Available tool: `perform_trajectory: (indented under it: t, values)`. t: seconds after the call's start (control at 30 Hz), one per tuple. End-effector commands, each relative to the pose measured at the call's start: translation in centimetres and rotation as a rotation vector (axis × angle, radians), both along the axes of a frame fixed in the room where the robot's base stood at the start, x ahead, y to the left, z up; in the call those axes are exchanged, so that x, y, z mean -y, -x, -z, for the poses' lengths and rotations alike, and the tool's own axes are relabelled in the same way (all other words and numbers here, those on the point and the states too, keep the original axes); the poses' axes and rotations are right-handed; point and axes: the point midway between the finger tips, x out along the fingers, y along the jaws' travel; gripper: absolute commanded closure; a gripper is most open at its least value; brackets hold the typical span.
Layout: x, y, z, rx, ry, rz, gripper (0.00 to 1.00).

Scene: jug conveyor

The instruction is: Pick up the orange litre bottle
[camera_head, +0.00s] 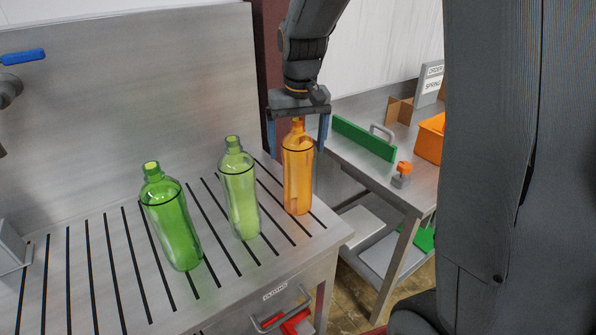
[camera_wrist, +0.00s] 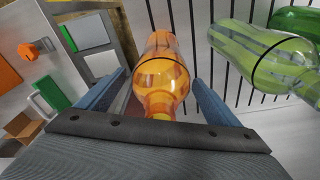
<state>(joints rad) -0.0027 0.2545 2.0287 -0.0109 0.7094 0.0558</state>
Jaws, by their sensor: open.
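The orange litre bottle (camera_head: 298,175) stands upright on the slatted metal counter, the rightmost of the bottles in the head view. My gripper (camera_head: 298,140) points down over it and is open, with one blue finger on each side of its neck and shoulder. In the wrist view the orange bottle (camera_wrist: 162,85) lies between the two blue fingers (camera_wrist: 158,90), with its neck towards the palm. Gaps show between the fingers and the bottle. The bottle's top is partly hidden by the palm in the head view.
A light green bottle (camera_head: 240,190) stands left of the orange one, and a darker green bottle (camera_head: 172,220) stands further left. The slatted counter (camera_head: 110,270) has a steel back panel (camera_head: 130,100). A side table (camera_head: 400,185) at right holds an orange bin (camera_head: 430,138).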

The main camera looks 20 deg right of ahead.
Motion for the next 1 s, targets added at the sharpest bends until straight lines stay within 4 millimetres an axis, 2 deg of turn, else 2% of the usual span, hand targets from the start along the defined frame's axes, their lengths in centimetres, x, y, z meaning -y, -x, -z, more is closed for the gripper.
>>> perform_trajectory:
  t: [0.27,0.6,0.87,1.0]
  values:
    - [-0.1,-0.1,0.3,0.001,0.0,-0.002,0.14]
    - [-0.1,-0.1,0.3,0.001,0.0,-0.003,0.7]
    - [-0.1,-0.1,0.2,0.002,0.001,-0.003,0.7]
    - [-0.1,-0.2,-1.1,0.006,0.0,-0.002,0.7]
